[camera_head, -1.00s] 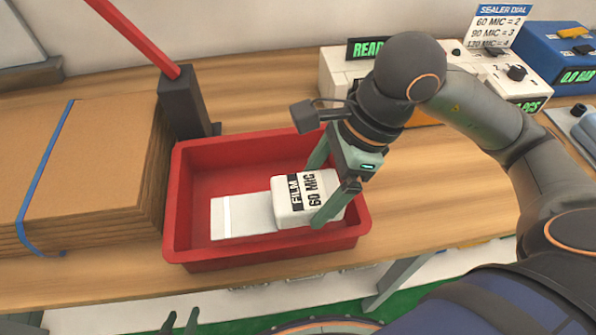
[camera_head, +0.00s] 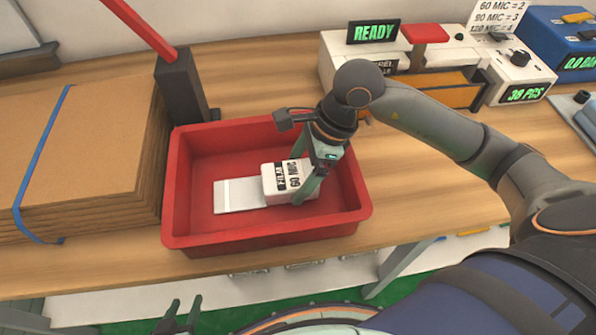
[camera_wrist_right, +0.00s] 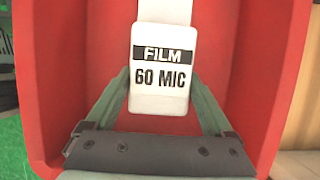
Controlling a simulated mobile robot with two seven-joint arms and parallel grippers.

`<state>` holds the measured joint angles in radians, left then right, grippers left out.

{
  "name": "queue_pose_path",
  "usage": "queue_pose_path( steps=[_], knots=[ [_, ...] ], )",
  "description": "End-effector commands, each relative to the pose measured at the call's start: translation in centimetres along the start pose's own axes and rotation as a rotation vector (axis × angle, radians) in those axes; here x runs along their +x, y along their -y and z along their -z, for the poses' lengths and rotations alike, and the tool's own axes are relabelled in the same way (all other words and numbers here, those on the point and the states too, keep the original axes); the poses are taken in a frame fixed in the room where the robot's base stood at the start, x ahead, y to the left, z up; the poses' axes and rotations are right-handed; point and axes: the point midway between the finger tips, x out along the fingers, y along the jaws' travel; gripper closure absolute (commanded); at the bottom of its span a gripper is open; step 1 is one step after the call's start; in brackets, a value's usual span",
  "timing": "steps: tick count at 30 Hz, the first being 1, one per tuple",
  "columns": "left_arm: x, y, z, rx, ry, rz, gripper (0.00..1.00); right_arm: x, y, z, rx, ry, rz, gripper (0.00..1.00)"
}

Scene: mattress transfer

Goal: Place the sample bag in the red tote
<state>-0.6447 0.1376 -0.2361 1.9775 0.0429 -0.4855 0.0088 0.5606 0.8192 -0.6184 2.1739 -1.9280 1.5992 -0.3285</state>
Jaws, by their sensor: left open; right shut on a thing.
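The sample bag (camera_head: 240,195) is a flat pale bag with a white block marked "FILM 60 MIC" at its right end. It is inside the red tote (camera_head: 265,241), low near the floor; I cannot tell if it touches the floor. My right gripper (camera_head: 300,182) reaches down into the tote and is shut on the block's sides. In the right wrist view the sample bag (camera_wrist_right: 160,70) sits between the two green fingers of the right gripper (camera_wrist_right: 165,100), over the red floor. My left gripper (camera_head: 182,318) is open and empty at the bottom edge, below the table front.
A stack of cardboard (camera_head: 80,160) with a blue strap stands left of the tote. A black post (camera_head: 185,100) with a red bar stands behind the tote. A white sealer (camera_head: 345,60) reading "READY" is at the back right. The table right of the tote is clear.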

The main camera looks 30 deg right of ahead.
Motion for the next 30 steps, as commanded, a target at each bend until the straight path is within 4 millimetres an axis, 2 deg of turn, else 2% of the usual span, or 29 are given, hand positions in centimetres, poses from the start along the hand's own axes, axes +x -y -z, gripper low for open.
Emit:
queue_pose_path(
  steps=[6,7,9,17,21,23,30],
  knots=[
    [0.5,0.1,-0.6,0.001,0.004,0.001,0.5,0.5,0.0,0.2,-0.001,0.001,0.001,0.86],
    [0.3,0.1,-0.4,0.001,0.006,0.001,0.5,0.3,0.0,0.1,0.0,0.0,0.001,0.1],
    [0.3,0.1,-0.3,0.002,0.007,0.001,0.5,0.3,0.0,0.1,0.0,0.0,0.0,0.02],
    [0.2,0.1,-0.2,0.002,0.004,0.0,0.5,0.2,0.0,0.1,0.0,0.0,0.0,0.0],
    [-0.1,0.1,0.3,0.002,-0.004,0.002,0.5,-0.6,0.1,-0.1,0.0,0.0,0.002,0.0],
    [-0.1,0.2,0.4,0.003,-0.008,0.004,0.5,-1.5,0.1,-0.1,-0.001,0.0,0.005,0.0],
    [-0.2,0.5,0.4,0.002,-0.006,0.009,0.5,-6.9,0.1,0.0,0.0,-0.001,0.007,0.0]
  ],
)
